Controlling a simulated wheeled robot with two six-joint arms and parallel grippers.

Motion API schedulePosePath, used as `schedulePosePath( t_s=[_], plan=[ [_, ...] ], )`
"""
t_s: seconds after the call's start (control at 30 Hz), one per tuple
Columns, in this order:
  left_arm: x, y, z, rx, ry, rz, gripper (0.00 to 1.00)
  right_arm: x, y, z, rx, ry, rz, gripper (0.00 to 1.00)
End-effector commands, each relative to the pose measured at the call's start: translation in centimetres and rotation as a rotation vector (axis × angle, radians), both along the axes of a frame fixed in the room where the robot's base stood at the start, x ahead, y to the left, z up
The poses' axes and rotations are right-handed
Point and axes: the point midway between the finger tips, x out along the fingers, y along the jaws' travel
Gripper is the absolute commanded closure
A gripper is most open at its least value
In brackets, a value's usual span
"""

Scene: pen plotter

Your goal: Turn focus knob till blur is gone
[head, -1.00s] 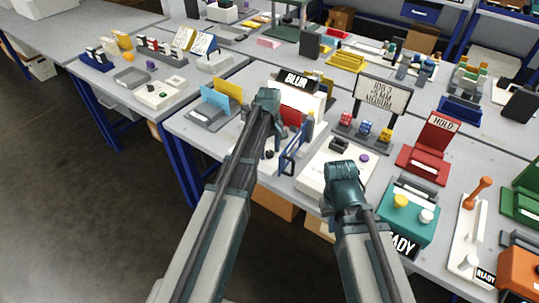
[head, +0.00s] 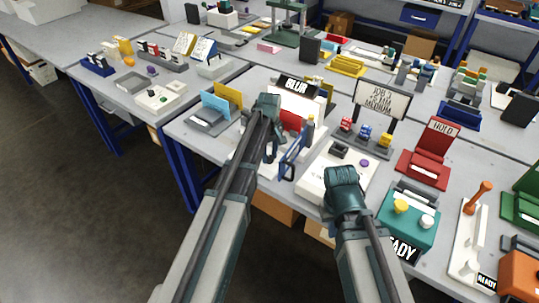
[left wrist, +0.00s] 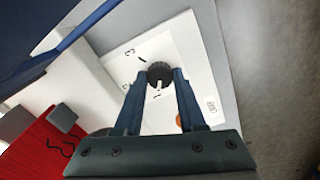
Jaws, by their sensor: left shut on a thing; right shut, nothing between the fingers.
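The dark round focus knob (left wrist: 160,73) with a white pointer sits on a white panel (left wrist: 190,45) with printed marks around it. In the left wrist view my left gripper (left wrist: 159,80) has its two fingers on either side of the knob and is shut on it. In the head view my left gripper (head: 268,110) reaches down over the plotter station and hides the knob. A black sign reading BLUR (head: 297,83) stands on the white unit behind it. My right gripper (head: 344,184) hangs by the white box, shut and empty, its fingertips hidden.
A blue frame (head: 293,158) stands close right of my left gripper. A white box (head: 318,180) with a purple button is further right. A red HOLD stand (head: 425,165) and a teal unit (head: 405,213) lie beyond. A grey tray (head: 207,121) is at left.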

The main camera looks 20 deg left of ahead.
Motion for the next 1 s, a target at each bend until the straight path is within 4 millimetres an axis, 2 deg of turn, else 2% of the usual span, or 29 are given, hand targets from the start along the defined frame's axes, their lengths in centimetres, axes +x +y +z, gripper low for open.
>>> schedulePosePath(
  t_s=[0.17,1.0],
  plan=[
    [-0.01,-0.01,-0.01,0.000,0.000,-0.099,1.00,0.00,0.00,-0.01,0.000,0.000,0.000,1.00],
    [-0.02,-0.01,-0.01,0.000,0.000,-0.825,1.00,0.00,0.00,-0.01,0.000,0.000,0.000,1.00]
  ],
)
